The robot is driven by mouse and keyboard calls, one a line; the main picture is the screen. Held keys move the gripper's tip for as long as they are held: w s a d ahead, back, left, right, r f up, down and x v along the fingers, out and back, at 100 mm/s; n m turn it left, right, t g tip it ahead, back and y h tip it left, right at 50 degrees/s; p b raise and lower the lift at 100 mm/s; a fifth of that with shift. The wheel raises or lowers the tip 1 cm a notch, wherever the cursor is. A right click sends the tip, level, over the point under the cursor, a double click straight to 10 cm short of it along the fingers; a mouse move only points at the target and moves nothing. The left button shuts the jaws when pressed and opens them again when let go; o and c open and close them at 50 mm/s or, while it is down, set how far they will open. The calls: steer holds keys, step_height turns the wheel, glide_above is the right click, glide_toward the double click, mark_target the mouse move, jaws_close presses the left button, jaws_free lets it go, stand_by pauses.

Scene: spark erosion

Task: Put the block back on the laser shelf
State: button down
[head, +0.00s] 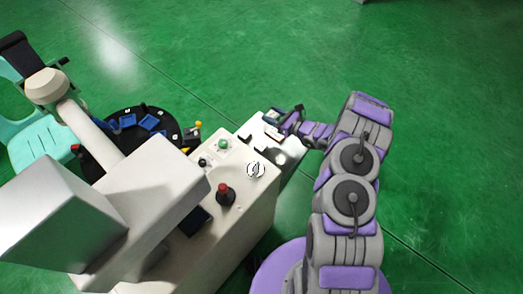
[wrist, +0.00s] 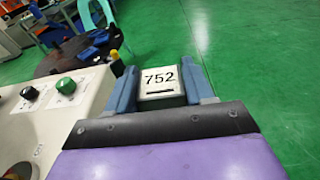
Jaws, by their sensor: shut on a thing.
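My gripper (head: 284,118) is at the end of my purple and grey arm, by the far end of a beige machine. In the wrist view my gripper (wrist: 161,82) has its two blue-grey fingers on either side of a white block (wrist: 161,92) marked 752. It is shut on the block. In the head view the block (head: 272,133) is small and partly hidden by the gripper. A pale shelf (head: 290,150) juts from the machine's side, just below the gripper. I cannot tell whether the block touches it.
The beige machine (head: 243,180) carries a red knob (head: 225,193) and a green button (head: 223,144). Left of it is a round black table (head: 110,122) with blue trays, and a teal chair (head: 38,143). Green floor (head: 430,130) is open to the right.

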steer(key=f, duration=0.2)
steer(key=a+f, duration=0.1)
steer(key=f, duration=0.1)
steer(key=a+f, duration=0.1)
steer(key=f, duration=0.2)
steer(key=shift+w, duration=0.4)
steer(key=shift+a+f+b, duration=0.3)
steer(key=shift+f, duration=0.15)
steer(key=b, duration=0.2)
glide_above(284, 165)
steer(key=shift+w+a+f, duration=0.2)
steer(key=shift+w+f, duration=0.25)
steer(key=shift+f, duration=0.3)
steer(key=shift+s+d, duration=0.35)
steer(key=shift+s, duration=0.1)
step_height(284, 165, down, 4)
steer(key=shift+r+t+b, duration=0.15)
steer(key=shift+t+b, duration=0.15)
steer(key=shift+b, duration=0.2)
steer(key=shift+a+r, duration=0.1)
steer(key=shift+c, duration=2.1)
jaws_free()
